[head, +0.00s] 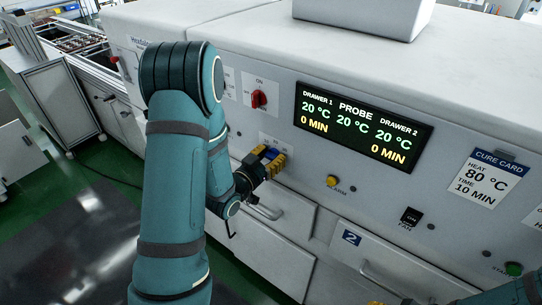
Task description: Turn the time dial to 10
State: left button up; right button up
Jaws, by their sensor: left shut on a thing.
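My left gripper (268,162) is at the oven's front panel, below and left of the display, and its yellow-tipped fingers are shut on a dial. The dial is almost wholly hidden by the fingers, so its pointer and scale cannot be read. The display (356,128) shows drawer 1 at 20 °C and 0 MIN, the probe at 20 °C, and drawer 2 at 20 °C and 0 MIN. The cure card (485,179) reads heat 80 °C, time 10 MIN. My right gripper only peeks in at the bottom edge (385,303), too cut off to judge.
A red switch (259,99) is above my left gripper. A yellow button (331,181), a black fan switch (411,216) and a green start button (513,269) sit to the right. Drawer handles (265,211) stick out below. A conveyor (75,42) stands at far left.

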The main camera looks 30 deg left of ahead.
pick_arm(q)
jog(key=shift+b, duration=0.4)
jog(key=m+b, duration=0.3)
jog(key=b, duration=0.1)
jog(key=m+b, duration=0.3)
jog(key=b, duration=0.1)
jog(key=shift+d+f+m+b, duration=0.1)
jog(key=shift+d+m+b, duration=0.1)
jog(key=shift+m+b, duration=1.2)
pick_arm(e)
notch_tip(320, 180, down, 12)
jog(key=s, duration=0.1)
jog(key=shift+s+a+g, duration=0.2)
jog(key=shift+s+g, duration=0.1)
jog(key=shift+s, duration=0.05)
pick_arm(q)
jog(key=o, duration=1.2)
jog(key=shift+w, duration=0.1)
pick_arm(e)
jog(key=shift+r, duration=0.1)
